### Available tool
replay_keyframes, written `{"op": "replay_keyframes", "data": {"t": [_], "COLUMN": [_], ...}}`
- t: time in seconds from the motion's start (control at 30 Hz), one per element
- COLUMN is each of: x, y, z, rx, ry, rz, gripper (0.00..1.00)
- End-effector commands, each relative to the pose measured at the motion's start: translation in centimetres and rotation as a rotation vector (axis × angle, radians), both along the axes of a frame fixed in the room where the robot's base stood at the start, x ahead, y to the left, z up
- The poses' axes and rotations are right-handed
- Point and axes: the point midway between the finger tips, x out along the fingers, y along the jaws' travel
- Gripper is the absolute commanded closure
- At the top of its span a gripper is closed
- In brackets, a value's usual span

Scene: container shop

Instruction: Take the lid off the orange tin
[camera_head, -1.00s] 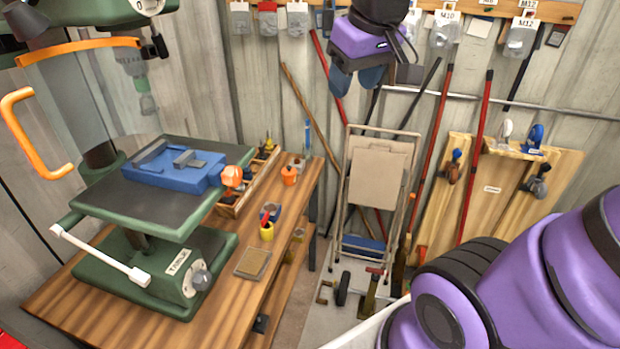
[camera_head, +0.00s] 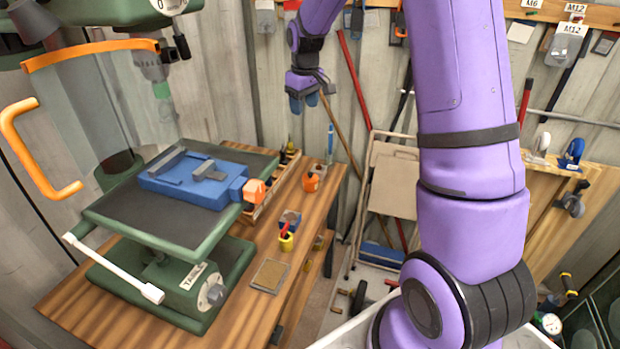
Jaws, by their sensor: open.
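The orange tin (camera_head: 311,182) is small and stands near the back right edge of the wooden bench (camera_head: 225,333). It is too small to tell the lid clearly from the body. My gripper (camera_head: 303,104) points downward with its blue fingertips slightly apart, open and empty. In the picture it is above and a little left of the tin, with a clear gap between them. Nothing covers the tin.
A green drill press with a blue vise (camera_head: 195,182) fills the bench's left. A yellow cup (camera_head: 286,242) with a red item, a flat brown block (camera_head: 270,275) and a blue upright item (camera_head: 330,145) are on the bench. A folded chair (camera_head: 390,185) stands to the right.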

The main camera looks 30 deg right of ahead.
Motion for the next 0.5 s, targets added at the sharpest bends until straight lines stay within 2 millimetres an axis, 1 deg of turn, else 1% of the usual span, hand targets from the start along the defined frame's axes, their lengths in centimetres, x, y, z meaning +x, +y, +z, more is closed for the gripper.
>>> {"op": "replay_keyframes", "data": {"t": [0.03,0.17,0.2,0.27,0.3,0.4,0.5], "x": [1.1,3.4,4.1,4.9,5.4,6.4,7.0], "y": [-0.8,-2.5,-3.1,-3.8,-4.3,-5.4,-6.2], "z": [-2.0,-6.3,-7.7,-9.9,-11.3,-14.5,-17.0], "rx": [0.003,0.007,0.01,0.014,0.016,0.021,0.026], "ry": [0.018,0.049,0.058,0.074,0.082,0.099,0.114], "rz": [0.006,0.03,0.037,0.049,0.055,0.072,0.085], "gripper": [0.48,0.48,0.48,0.48,0.48,0.48,0.48]}}
